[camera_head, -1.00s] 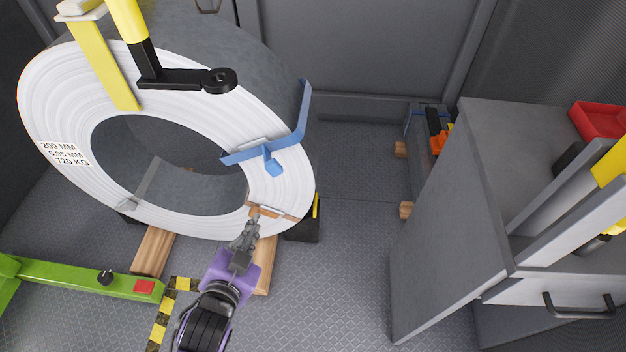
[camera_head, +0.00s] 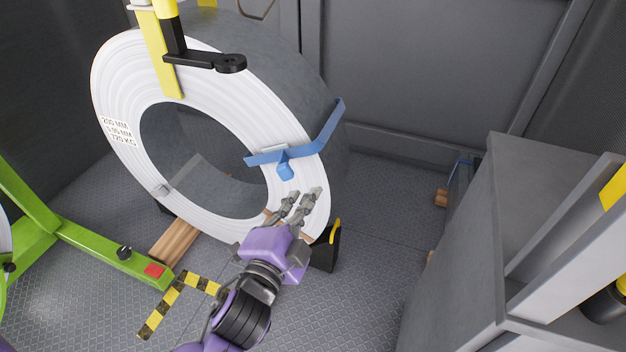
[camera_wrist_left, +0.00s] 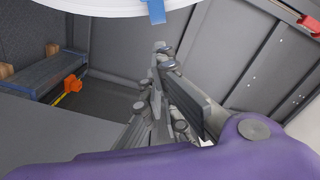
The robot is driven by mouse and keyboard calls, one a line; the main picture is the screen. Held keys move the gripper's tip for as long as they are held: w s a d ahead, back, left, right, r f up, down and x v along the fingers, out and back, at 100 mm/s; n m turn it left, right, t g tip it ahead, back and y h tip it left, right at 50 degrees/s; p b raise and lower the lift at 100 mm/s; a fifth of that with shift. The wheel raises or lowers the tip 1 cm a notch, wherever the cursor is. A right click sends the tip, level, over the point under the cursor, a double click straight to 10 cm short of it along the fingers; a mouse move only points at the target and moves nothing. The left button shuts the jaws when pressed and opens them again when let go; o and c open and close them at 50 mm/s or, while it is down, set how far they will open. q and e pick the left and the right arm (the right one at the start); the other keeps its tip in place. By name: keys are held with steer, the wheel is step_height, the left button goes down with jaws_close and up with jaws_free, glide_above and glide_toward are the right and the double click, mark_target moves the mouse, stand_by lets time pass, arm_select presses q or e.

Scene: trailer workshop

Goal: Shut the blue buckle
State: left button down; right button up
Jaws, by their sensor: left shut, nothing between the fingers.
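A big coil (camera_head: 125,95) with a white ringed face stands upright. A blue strap (camera_head: 325,125) wraps over its right side. The blue buckle (camera_head: 285,170) sits on the strap at the coil's face, and its blue flap hangs down, away from the band. My left gripper (camera_head: 305,197) is just below and slightly right of the flap, apart from it. Its fingers are shut and empty. In the left wrist view, the gripper fingers (camera_wrist_left: 160,60) show in the middle. A blue piece (camera_wrist_left: 156,10) hangs at the top edge, ahead of them. My right gripper is not in view.
A yellow and black arm (camera_head: 200,60) reaches over the coil's top. A black block with a yellow edge (camera_head: 327,248) stands at the coil's lower right. A green frame (camera_head: 105,255) lies at left. A grey cabinet (camera_head: 470,240) fills the right. Floor between coil and cabinet is clear.

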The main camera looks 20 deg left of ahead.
mark_target(287, 163)
arm_select(q)
steer(key=w+a+f+b, duration=0.1)
steer(key=w+a+b, duration=0.1)
steer(key=w, duration=0.6)
steer(key=shift+w+a+f+m, duration=0.3)
steer(key=shift+w+a+f, duration=0.1)
steer(key=shift+a, duration=0.25)
steer(key=shift+s+a, duration=0.1)
stand_by(0.4)
